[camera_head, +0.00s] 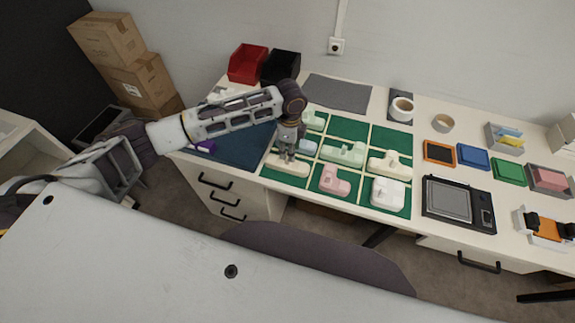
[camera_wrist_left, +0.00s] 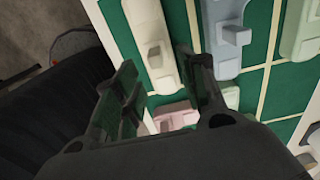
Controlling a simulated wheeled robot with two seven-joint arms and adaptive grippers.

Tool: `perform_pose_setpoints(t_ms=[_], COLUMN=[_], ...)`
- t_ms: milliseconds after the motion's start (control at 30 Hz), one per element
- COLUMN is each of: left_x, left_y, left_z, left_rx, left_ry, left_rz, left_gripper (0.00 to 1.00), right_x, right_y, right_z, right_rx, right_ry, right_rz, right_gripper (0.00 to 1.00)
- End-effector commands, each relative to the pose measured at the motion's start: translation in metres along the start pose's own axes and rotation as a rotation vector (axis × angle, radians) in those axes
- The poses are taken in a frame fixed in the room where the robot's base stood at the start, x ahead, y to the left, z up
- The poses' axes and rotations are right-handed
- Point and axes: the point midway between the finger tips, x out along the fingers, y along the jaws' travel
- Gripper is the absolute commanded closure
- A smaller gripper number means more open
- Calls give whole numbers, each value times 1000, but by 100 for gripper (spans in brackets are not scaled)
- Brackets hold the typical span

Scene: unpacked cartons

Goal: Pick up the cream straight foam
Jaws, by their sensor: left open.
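The cream straight foam (camera_head: 292,171) is a long bar with a raised block, lying in the front left cell of the green gridded mat (camera_head: 299,180). My left gripper (camera_head: 287,156) points down just above it, partly covering it. In the left wrist view, the cream foam (camera_wrist_left: 146,22) runs down toward the gap between the fingers of my open left gripper (camera_wrist_left: 160,82). The fingers appear to stand on either side of its near end; whether they touch it I cannot tell. My right gripper is not in view.
Close by on the mat lie a blue foam (camera_head: 306,147), a pink foam (camera_head: 334,183), a green foam (camera_head: 345,153), another cream foam (camera_head: 388,164) and a white foam (camera_head: 388,193). A dark blue mat (camera_head: 240,149) is at left. Red (camera_head: 247,63) and black bins stand behind.

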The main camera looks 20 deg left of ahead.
Motion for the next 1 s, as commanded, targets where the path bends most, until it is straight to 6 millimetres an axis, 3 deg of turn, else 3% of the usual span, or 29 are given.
perform_pose_setpoints(t_ms=[167,600,1000], left_x=[6,48,52], left_y=[1,4,4], left_z=[2,8,7], left_rx=[-1,0,1], left_ry=[-1,-1,-1], left_rz=[2,1,0], left_gripper=[59,59,59], right_x=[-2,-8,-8], right_y=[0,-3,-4], right_z=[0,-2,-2], right_rx=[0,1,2], right_ry=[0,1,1], right_rz=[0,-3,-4], right_gripper=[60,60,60])
